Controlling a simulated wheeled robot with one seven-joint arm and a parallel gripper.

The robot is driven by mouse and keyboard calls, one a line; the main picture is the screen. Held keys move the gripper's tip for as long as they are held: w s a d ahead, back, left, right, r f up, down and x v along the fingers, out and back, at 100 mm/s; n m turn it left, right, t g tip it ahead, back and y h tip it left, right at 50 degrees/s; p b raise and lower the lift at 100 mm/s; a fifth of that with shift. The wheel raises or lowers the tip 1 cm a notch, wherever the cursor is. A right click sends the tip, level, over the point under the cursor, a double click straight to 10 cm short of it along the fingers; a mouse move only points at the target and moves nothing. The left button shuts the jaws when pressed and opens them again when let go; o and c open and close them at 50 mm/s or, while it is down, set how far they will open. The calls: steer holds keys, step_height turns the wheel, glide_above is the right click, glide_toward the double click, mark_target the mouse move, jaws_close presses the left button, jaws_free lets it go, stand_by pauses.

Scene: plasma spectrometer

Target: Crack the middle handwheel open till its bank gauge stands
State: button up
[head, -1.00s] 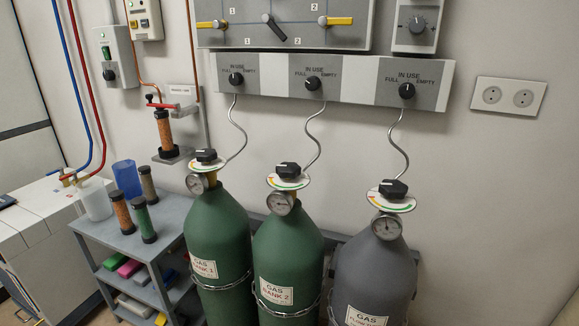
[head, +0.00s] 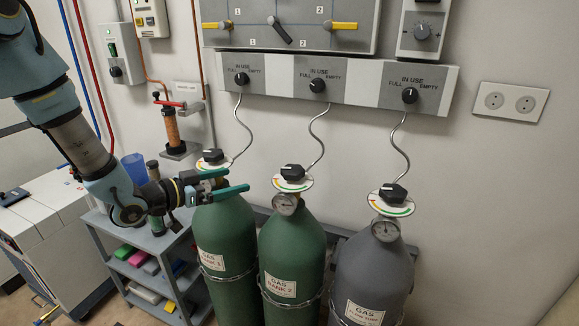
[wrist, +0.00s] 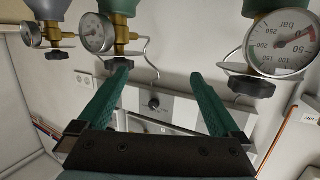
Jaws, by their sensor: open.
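The middle handwheel (head: 292,172) is a black knob above a coloured disc, on top of the green Gas Bank 2 cylinder (head: 284,245). Its round bank gauge (head: 286,204) hangs just below; I cannot read its needle. My gripper (head: 237,181) has green fingers, is open and empty, and points right, left of the middle handwheel and in front of the Bank 1 top. The wrist view is upside down. There the middle handwheel (wrist: 120,63) lies by the tip of the left finger, partly hidden, with its gauge (wrist: 97,32) beside it.
The left handwheel (head: 211,157) and grey cylinder's handwheel (head: 393,193) flank the middle one. Thin curled pipes rise to a wall panel (head: 360,85) with three selector knobs. A grey shelf cart (head: 100,222) stands left. The wall at right is bare except a socket.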

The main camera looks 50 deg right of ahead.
mark_target(293, 168)
steer(key=s+d+g+p, duration=0.1)
steer(key=s+d, duration=0.2)
steer(key=s+d+m+g+p, duration=0.1)
steer(key=s+d, duration=0.2)
steer(key=d, duration=0.1)
steer(key=s+d+r+m+g+h+p, duration=0.1)
steer(key=s+d+g, duration=0.1)
steer(key=s+d, duration=0.1)
steer(key=shift+s+d+p, duration=0.3)
steer(key=shift+s, duration=0.3)
steer(key=shift+x, duration=0.85)
steer(key=shift+f, duration=0.1)
steer(key=c, duration=1.3)
